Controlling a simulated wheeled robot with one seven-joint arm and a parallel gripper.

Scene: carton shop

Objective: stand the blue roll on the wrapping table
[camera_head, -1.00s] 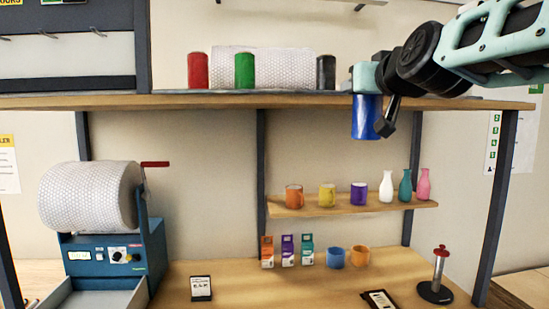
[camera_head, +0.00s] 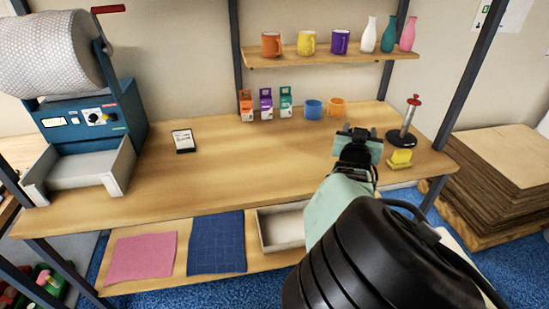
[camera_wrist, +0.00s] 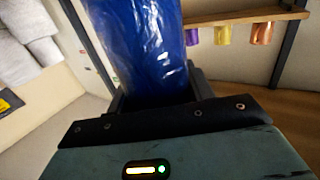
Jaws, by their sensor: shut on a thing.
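The blue roll (camera_wrist: 145,40) fills the top middle of the wrist view, between the dark fingers of my gripper (camera_wrist: 155,95), which is shut on it. In the head view my gripper (camera_head: 358,145) is over the right part of the wrapping table (camera_head: 240,170), left of the stamp-like stand. The roll is hidden there behind my gripper and arm, so I cannot tell whether it touches the table.
A black stand with a red knob (camera_head: 412,108) and a yellow block (camera_head: 401,157) are close right of my gripper. The table's middle is clear.

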